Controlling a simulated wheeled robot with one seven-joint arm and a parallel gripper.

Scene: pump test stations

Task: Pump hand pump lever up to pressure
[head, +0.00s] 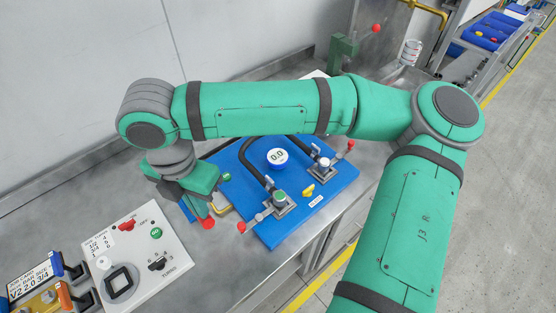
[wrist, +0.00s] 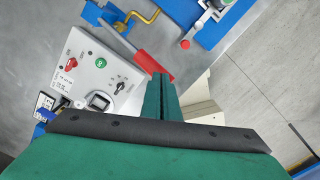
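The hand pump lever shows in the wrist view as a bar with a long red grip (wrist: 142,55). In the head view only the red end of its grip (head: 208,223) shows below my gripper (head: 207,203). In the wrist view my gripper (wrist: 160,76) has its two green fingers close together, with their tips at the outer end of the red grip. The grip passes behind the tips, not visibly between them; contact cannot be told. The round gauge (head: 277,157) on the blue board (head: 318,207) reads 0.0. The pump body is mostly hidden by my gripper.
Two valves with red-ball handles (head: 241,227) (head: 350,146) and black hoses sit on the blue board. A white control panel (head: 138,250) with a green button lies on the bench at the left. A yellow bent pipe (wrist: 140,17) runs beside the lever. A grey wall stands behind.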

